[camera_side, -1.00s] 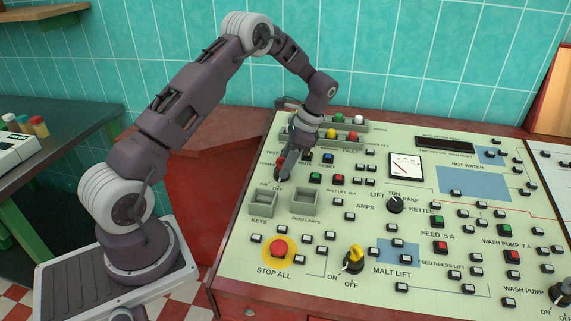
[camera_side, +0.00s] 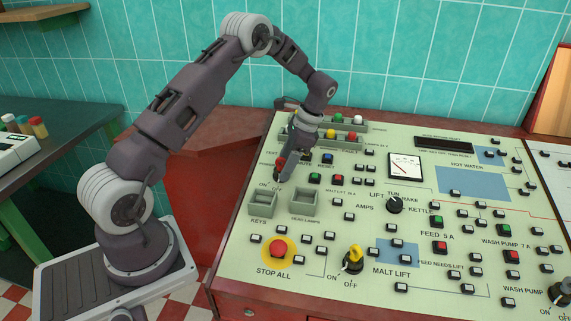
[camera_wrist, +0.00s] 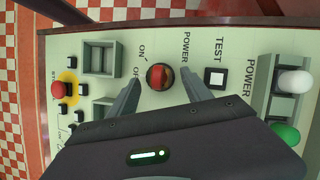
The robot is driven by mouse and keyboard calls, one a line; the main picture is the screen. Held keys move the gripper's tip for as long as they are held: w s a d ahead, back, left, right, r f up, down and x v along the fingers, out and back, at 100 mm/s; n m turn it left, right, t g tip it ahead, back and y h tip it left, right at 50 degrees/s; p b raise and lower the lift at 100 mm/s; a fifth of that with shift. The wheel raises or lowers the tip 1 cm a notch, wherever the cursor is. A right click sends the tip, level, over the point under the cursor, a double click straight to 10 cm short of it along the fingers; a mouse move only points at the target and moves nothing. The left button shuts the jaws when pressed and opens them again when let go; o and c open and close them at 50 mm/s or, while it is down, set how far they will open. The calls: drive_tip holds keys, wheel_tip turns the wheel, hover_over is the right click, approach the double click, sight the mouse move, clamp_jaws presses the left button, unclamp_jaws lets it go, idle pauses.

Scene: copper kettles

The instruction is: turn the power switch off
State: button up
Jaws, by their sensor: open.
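The power switch (camera_wrist: 160,77) is a round dark knob with a red top, beside the words POWER, ON and OFF on the pale green panel (camera_wrist: 185,42). In the side view its red part (camera_side: 279,162) shows just left of my fingers, at the panel's left. My gripper (camera_wrist: 160,80) is open, with one finger on each side of the knob. I cannot tell whether either finger touches it. The OFF lettering is partly covered by a finger. Which mark the knob points to is unclear.
Two grey open bins (camera_side: 262,203) sit just in front of the switch. A red STOP ALL button (camera_side: 281,249) on a yellow disc and a yellow knob (camera_side: 354,258) are nearer the front. Lamp trays (camera_side: 343,136) with coloured caps stand close behind my gripper.

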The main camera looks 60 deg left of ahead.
drive_tip(key=v, duration=0.7)
drive_tip(key=shift+d+r, duration=0.1)
drive_tip(key=shift+r, duration=0.05)
drive_tip(key=s+d+r+n+t, duration=0.1)
drive_tip(key=s+d+r+t, duration=0.2)
drive_tip(key=s+d+r, duration=0.45)
drive_tip(key=s+d+r+n+t, duration=0.2)
drive_tip(key=s+d+r, duration=0.25)
drive_tip(key=r, duration=0.55)
drive_tip(key=s+d+n+t+h, duration=0.1)
drive_tip(key=s+d+t, duration=0.1)
drive_tip(key=s, duration=0.5)
drive_tip(key=s+d+f+n+t+h, duration=0.1)
drive_tip(key=s+d+t, duration=0.1)
drive_tip(key=s+d, duration=0.3)
drive_tip(key=s, duration=0.3)
drive_tip(key=shift+n, duration=0.3)
